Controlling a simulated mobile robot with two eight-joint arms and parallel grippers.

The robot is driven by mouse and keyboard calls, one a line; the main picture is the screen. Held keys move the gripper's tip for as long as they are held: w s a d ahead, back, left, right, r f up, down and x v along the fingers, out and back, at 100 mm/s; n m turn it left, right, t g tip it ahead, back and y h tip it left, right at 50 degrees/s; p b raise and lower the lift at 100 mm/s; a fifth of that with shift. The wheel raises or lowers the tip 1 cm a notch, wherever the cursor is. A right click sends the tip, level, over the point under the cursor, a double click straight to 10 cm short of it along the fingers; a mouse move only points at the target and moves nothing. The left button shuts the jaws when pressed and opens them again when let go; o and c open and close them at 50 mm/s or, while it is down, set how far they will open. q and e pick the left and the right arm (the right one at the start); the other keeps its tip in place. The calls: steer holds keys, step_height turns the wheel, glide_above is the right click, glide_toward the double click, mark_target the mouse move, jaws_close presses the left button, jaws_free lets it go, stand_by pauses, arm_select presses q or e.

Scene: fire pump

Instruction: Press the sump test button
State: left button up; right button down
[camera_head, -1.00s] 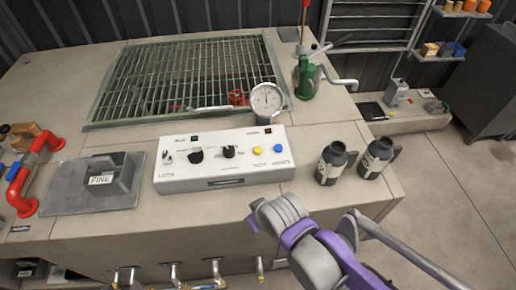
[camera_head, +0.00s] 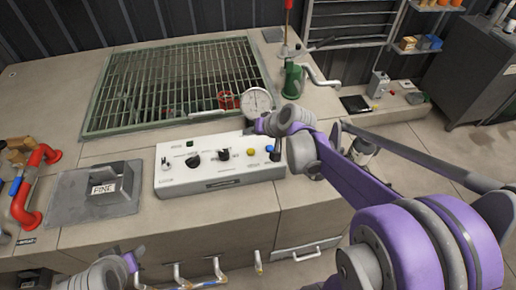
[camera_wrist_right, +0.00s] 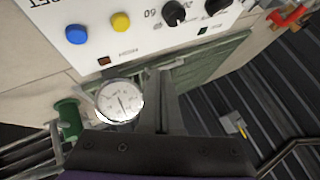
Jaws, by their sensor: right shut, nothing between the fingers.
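The white control box (camera_head: 218,184) lies on the bench, with black knobs, a yellow button (camera_head: 251,152) and a blue button (camera_head: 270,148). In the right wrist view the box is upside down, with the blue button (camera_wrist_right: 76,34) and yellow button (camera_wrist_right: 121,22) in plain sight. The lettering beside them is too small to read, so I cannot tell which is the sump test. My right gripper (camera_head: 276,152) is shut and empty, pointing down at the box's right end near the blue button; contact is unclear. My left gripper (camera_head: 138,254) is partly in view at bottom left, its fingers unclear.
A round gauge (camera_head: 258,101) stands close behind the box's right end. A green hand pump (camera_head: 293,80) is farther back, beside the grating (camera_head: 175,85). My right arm partly hides a dark jug (camera_head: 363,150).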

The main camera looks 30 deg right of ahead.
arm_select(q)
steer(key=shift+d+r, duration=0.1)
steer(key=shift+r, duration=0.1)
arm_select(e)
steer(key=shift+w+d+r, duration=0.15)
steer(key=shift+w+d, duration=0.25)
steer(key=shift+d, duration=0.15)
arm_select(q)
steer(key=shift+f, duration=0.1)
arm_select(e)
steer(key=b, duration=0.4)
glide_above(253, 153)
step_height(253, 153, down, 8)
steer(key=shift+s, duration=0.1)
steer(key=shift+f+b, duration=0.4)
arm_select(q)
steer(key=s+f, duration=0.3)
steer(key=f, duration=0.4)
steer(key=shift+s+g, duration=0.15)
steer(key=shift+g, duration=0.25)
steer(key=shift+r, duration=0.1)
